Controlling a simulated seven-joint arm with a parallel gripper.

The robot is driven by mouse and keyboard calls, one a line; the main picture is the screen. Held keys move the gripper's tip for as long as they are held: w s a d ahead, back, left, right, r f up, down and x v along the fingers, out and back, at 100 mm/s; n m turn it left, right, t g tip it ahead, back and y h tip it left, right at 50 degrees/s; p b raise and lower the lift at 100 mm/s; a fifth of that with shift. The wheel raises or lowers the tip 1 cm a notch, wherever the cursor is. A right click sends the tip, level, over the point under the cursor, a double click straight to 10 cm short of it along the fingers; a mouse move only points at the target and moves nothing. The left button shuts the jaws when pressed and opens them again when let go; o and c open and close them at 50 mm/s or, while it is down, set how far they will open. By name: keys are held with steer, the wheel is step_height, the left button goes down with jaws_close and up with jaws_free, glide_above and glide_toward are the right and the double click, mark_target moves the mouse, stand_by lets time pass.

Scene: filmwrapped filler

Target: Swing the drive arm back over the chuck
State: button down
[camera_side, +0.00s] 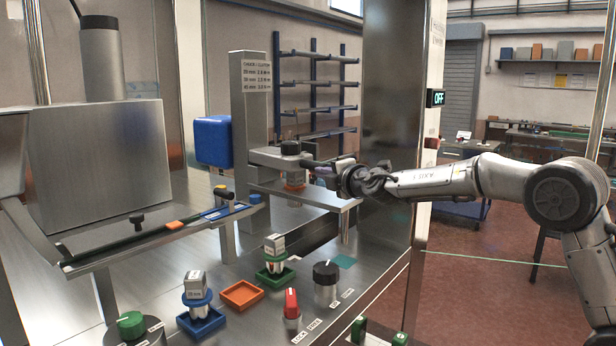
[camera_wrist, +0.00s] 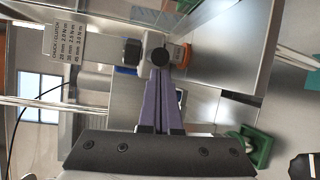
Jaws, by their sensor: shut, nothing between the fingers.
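The drive arm (camera_side: 268,157) is a grey bar reaching out from the steel column (camera_side: 250,110), with a black knob (camera_side: 290,147) on top near its end. An orange-ringed part (camera_side: 295,181) sits below that end, over a steel shelf; I cannot tell whether this ring is the chuck. My gripper (camera_side: 318,172) is at the drive arm's end, to its right. In the wrist view my shut, empty fingers (camera_wrist: 161,78) point at the drive arm's end (camera_wrist: 157,52), between the black knob (camera_wrist: 132,51) and the orange ring (camera_wrist: 184,55). Whether they touch it is unclear.
A blue box (camera_side: 213,140) is left of the column. On the front deck stand a green holder (camera_side: 275,277) and a blue holder (camera_side: 201,322), both filled, an empty orange tray (camera_side: 241,295), a red lever (camera_side: 291,303) and a black dial (camera_side: 326,274). A sign reads OFF (camera_side: 438,98).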

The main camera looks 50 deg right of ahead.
steer(key=shift+s+d, duration=0.15)
steer(key=shift+d, duration=0.55)
steer(key=shift+s+d, duration=0.1)
steer(key=shift+d, duration=0.55)
steer(key=shift+s+a+f, duration=0.15)
steer(key=shift+a, duration=0.8)
steer(key=shift+s+d, duration=0.15)
steer(key=shift+s, duration=1)
steer(key=shift+s+d, duration=0.4)
steer(key=shift+d, duration=0.05)
steer(key=shift+s+d+r, duration=0.2)
steer(key=shift+s+d, duration=0.75)
steer(key=shift+d, duration=0.2)
steer(key=shift+s+d+r, duration=0.2)
steer(key=shift+s+d, duration=0.75)
steer(key=shift+d, duration=0.15)
